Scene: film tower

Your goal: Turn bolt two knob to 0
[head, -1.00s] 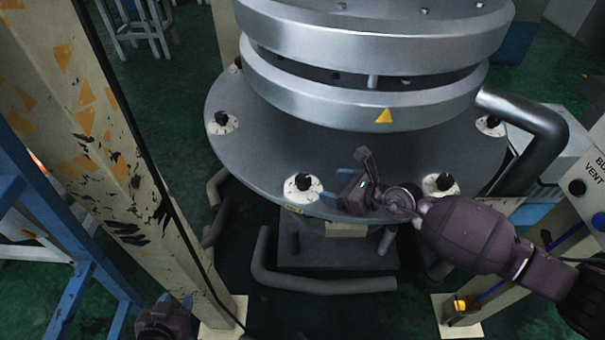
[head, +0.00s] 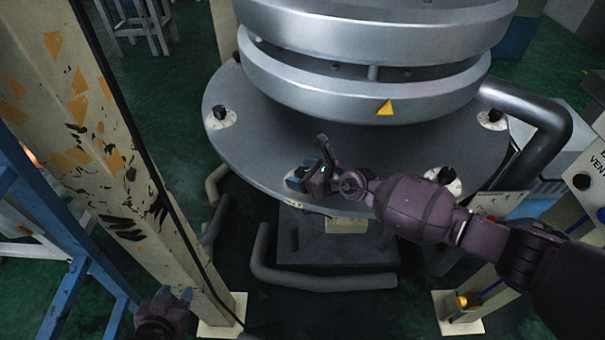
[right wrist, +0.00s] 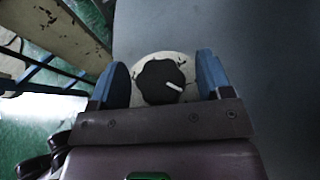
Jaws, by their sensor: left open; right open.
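A black knob (right wrist: 160,82) on a round white dial plate (right wrist: 182,62) is between the open blue fingers of my right gripper (right wrist: 163,76) in the right wrist view. A finger stands on each side of the knob. Its white pointer line points right and slightly down; the dial numbers are not readable. In the head view my right gripper (head: 300,181) covers this knob at the front left of the grey round plate (head: 262,165). I cannot tell whether the fingers touch it. My left gripper (head: 166,303) is low at the bottom left, empty and open.
Other black knobs stand on the plate's rim: left (head: 220,115), front right (head: 443,178), partly behind my arm, and far right (head: 492,116). A silver drum (head: 340,85) rises from the plate. A chipped cream post (head: 120,170) is at left, a thick pipe (head: 530,115) at right.

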